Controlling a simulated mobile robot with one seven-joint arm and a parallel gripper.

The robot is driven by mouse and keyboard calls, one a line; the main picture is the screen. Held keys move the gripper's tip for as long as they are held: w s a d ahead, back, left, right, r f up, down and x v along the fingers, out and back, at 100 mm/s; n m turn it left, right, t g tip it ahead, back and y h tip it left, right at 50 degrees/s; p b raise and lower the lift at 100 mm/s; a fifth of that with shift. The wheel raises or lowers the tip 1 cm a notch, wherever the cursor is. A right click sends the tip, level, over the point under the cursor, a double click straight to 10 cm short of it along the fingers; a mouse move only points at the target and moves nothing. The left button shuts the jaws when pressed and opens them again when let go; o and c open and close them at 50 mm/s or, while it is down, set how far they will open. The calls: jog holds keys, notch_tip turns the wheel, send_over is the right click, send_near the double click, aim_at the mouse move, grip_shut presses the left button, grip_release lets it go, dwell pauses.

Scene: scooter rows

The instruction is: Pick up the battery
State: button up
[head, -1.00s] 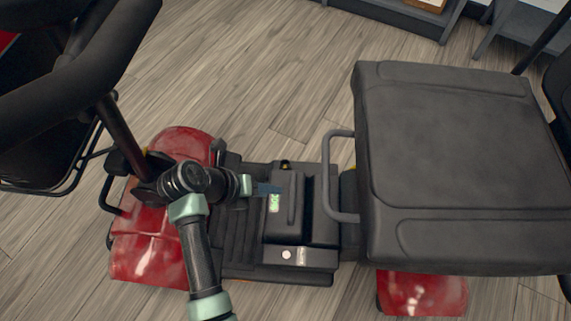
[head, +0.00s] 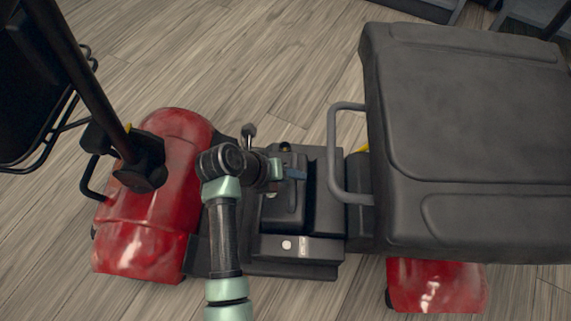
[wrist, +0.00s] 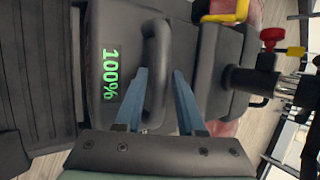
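The battery (head: 283,210) is a dark box in the scooter's floor area, between the red front and the seat. In the wrist view the battery (wrist: 97,25) shows a green 100% display and a raised dark handle (wrist: 158,50). My gripper (head: 295,174) is over the battery's top. In the wrist view my gripper (wrist: 159,72) is open, its two blue fingers apart on either side of the handle. I cannot tell whether either finger touches it. My arm and gripper cover part of the battery in the head view.
The scooter's black seat (head: 470,130) overhangs at the right, with a grey bar (head: 333,150) close to the battery. The steering column (head: 90,85) and red front cover (head: 155,210) stand at the left. Wooden floor (head: 230,60) is open behind.

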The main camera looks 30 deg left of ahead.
jog(key=shift+w+d+f, duration=0.2)
jog(key=shift+w+f, duration=0.15)
jog(key=shift+f, duration=0.2)
jog(key=shift+r, duration=0.1)
grip_shut()
dwell(0.9)
jog(key=shift+r, duration=0.2)
